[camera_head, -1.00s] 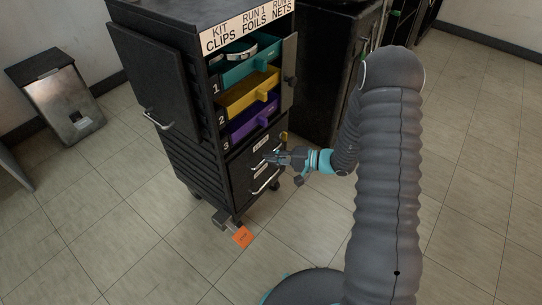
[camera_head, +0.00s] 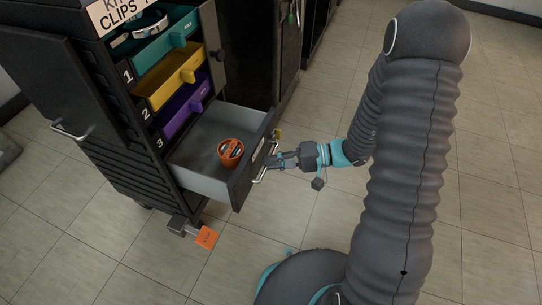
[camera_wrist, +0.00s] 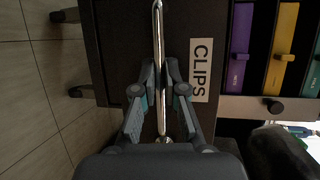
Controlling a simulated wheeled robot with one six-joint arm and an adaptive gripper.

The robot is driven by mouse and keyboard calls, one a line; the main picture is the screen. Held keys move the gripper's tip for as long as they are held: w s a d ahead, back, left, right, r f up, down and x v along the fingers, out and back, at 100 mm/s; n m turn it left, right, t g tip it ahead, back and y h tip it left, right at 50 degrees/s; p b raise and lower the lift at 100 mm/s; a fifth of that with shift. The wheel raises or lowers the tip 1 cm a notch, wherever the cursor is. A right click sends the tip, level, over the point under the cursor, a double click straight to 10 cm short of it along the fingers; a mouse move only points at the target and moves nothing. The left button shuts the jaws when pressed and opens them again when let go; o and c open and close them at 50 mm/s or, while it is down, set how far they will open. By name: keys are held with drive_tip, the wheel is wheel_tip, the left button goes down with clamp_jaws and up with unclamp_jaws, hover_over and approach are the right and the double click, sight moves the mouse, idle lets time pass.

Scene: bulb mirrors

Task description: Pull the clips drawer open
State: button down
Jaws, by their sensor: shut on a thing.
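The clips drawer (camera_head: 205,181) stands pulled well out of the dark cabinet, below the purple drawer. An orange round container (camera_head: 230,150) lies inside it. In the wrist view the drawer front carries a white "CLIPS" label (camera_wrist: 201,70). My gripper (camera_head: 273,162) is at the drawer front, shut on the bar handle (camera_wrist: 158,70). In the wrist view my gripper (camera_wrist: 159,92) has one finger on each side of the bar. The handle also shows in the head view (camera_head: 260,175), partly hidden by the fingers.
Teal (camera_head: 155,45), yellow (camera_head: 175,80) and purple (camera_head: 182,116) drawers sit above in the cabinet, between its open doors. An orange tag (camera_head: 206,237) is by the cabinet's foot.

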drive_tip(key=shift+d, duration=0.3)
drive_tip(key=c, duration=1.2)
unclamp_jaws()
drive_tip(key=shift+s, duration=0.1)
drive_tip(key=shift+d, duration=0.1)
drive_tip(key=d, duration=0.4)
drive_tip(key=d+r, duration=0.1)
drive_tip(key=d, duration=0.2)
drive_tip(key=d+r, duration=0.1)
drive_tip(key=d, duration=0.3)
drive_tip(key=shift+w+d, duration=0.3)
drive_tip(key=shift+d, duration=0.05)
